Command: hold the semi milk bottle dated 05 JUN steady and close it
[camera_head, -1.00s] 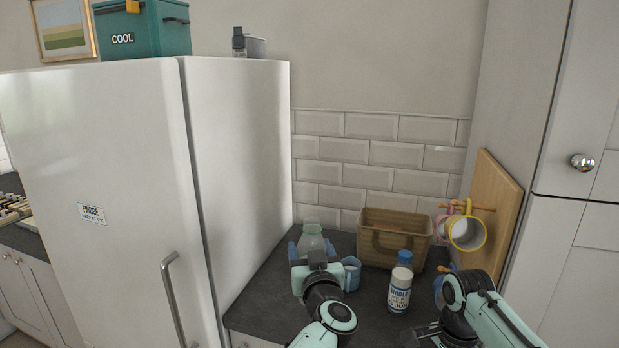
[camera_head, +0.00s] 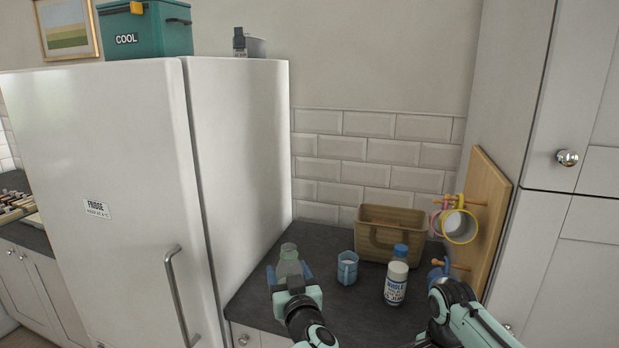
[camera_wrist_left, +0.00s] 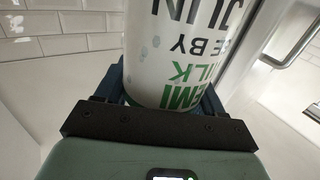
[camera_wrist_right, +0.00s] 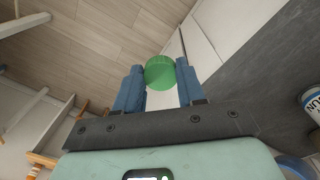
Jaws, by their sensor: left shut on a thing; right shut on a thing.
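The semi milk bottle (camera_head: 289,262) is pale and green-tinted, upright, with no cap on its top, at the left of the worktop near the fridge. My left gripper (camera_head: 290,277) is shut around its body. In the left wrist view the bottle (camera_wrist_left: 178,55) shows upside-down green "SEMI MILK" and black "JUN" print; the day number is cut off. I cannot tell whether its base touches the worktop. My right gripper (camera_wrist_right: 160,88) is shut on a green cap (camera_wrist_right: 160,72), held at the fingertips, apart from the bottle. That gripper's fingers and the cap do not show in the head view.
A blue-capped whole milk bottle (camera_head: 396,284) stands right of a blue mug (camera_head: 347,268). A tan basket (camera_head: 388,222) is behind. Mugs hang on a wooden rack (camera_head: 489,215) at the right. The fridge (camera_head: 235,180) bounds the left; the dark worktop (camera_head: 318,238) is clear behind the bottle.

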